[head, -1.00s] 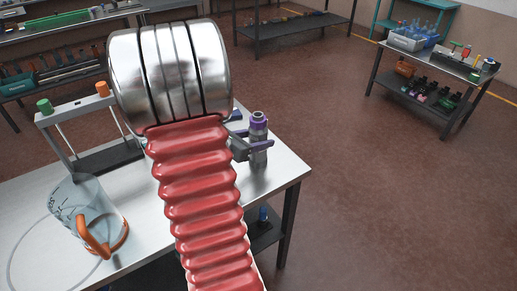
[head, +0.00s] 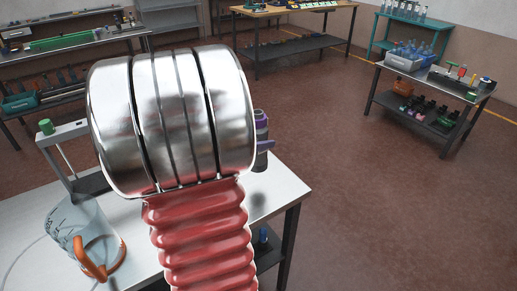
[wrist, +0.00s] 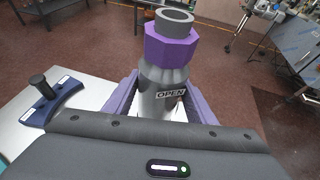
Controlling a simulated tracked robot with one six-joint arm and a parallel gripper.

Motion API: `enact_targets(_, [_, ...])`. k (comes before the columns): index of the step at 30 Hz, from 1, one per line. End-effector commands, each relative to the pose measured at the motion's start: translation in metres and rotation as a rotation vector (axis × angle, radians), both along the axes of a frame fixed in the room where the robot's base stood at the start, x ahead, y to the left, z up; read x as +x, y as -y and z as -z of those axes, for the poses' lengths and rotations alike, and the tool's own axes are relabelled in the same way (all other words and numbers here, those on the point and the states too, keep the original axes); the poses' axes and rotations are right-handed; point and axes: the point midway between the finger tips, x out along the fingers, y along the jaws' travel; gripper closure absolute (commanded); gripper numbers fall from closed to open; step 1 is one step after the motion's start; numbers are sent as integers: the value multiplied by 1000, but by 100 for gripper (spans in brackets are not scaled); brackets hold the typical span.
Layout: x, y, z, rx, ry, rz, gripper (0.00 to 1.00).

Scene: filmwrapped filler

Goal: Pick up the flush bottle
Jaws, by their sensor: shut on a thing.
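The flush bottle (wrist: 163,75) is a grey cylinder with a purple collar and an open grey top, with "OPEN" lettering on its front. My gripper (wrist: 160,97) has its purple fingers closed on both sides of its body. In the head view the bottle (head: 261,122) shows only in part, behind my large silver arm joint. It is upright and appears to hang above the steel table (head: 285,195), with a dark reflection below it. Most of my gripper is hidden in the head view.
A clear jug (head: 78,225) with an orange handle stands at the table's left, near a metal frame (head: 65,135) with a green knob. A blue piece with a black knob (wrist: 40,87) lies left of the bottle. Open floor (head: 330,120) extends right of the table.

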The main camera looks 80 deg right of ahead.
Motion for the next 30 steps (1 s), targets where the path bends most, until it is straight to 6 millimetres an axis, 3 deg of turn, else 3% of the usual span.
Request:
enact_targets(7, [0,1,-19,-4,1,0,100])
enact_targets(30, [0,1,-23,-5,0,0,100])
